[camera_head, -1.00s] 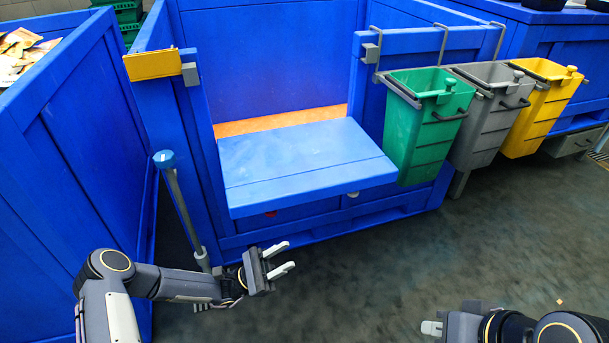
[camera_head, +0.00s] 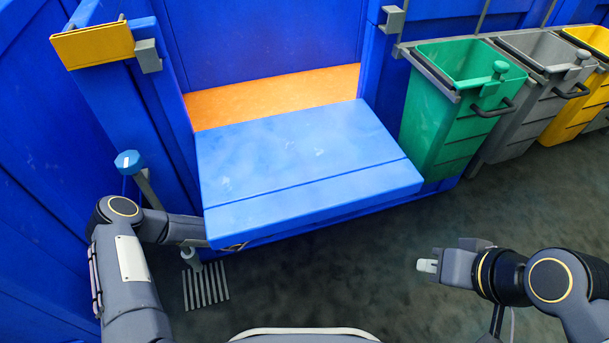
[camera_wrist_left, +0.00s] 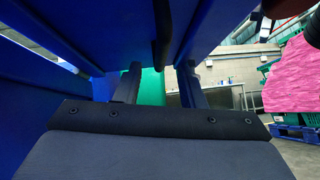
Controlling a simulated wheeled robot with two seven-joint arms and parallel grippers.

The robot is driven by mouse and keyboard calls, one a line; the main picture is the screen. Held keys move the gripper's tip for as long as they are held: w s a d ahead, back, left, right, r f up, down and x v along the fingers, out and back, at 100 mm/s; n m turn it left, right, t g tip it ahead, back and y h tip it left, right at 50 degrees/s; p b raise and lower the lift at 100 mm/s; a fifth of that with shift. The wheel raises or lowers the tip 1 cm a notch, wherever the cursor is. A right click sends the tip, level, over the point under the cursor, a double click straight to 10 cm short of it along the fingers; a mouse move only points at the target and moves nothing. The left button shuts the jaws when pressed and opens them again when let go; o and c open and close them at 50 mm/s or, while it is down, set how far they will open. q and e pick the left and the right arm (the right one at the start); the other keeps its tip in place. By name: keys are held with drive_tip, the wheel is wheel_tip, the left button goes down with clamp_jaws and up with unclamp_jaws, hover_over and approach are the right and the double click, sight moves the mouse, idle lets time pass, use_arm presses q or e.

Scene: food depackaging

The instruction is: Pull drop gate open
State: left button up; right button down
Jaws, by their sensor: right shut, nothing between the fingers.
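The drop gate (camera_head: 300,160) is a blue panel lying folded down, roughly level, in front of the opening of the blue crate (camera_head: 250,40). My left arm reaches under its front left corner, so the left gripper is hidden in the head view. In the left wrist view my left gripper (camera_wrist_left: 158,88) has its two dark fingers apart, with no thing seen held between them. Blue surfaces, seen from below, are overhead there. My right gripper (camera_head: 428,265) is shut and empty, over the floor right of the gate.
Green (camera_head: 450,120), grey (camera_head: 525,110) and yellow (camera_head: 585,90) bins hang at the right. A yellow plate (camera_head: 95,45) is on the left post. A blue-topped tool handle (camera_head: 130,162) and a rake-like head (camera_head: 205,287) are beside my left arm. The floor at front right is clear.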

use_arm(q)
drive_tip(key=x, duration=0.6)
drive_tip(key=shift+d+r+b, duration=0.25)
drive_tip(key=shift+b, duration=0.15)
clamp_jaws()
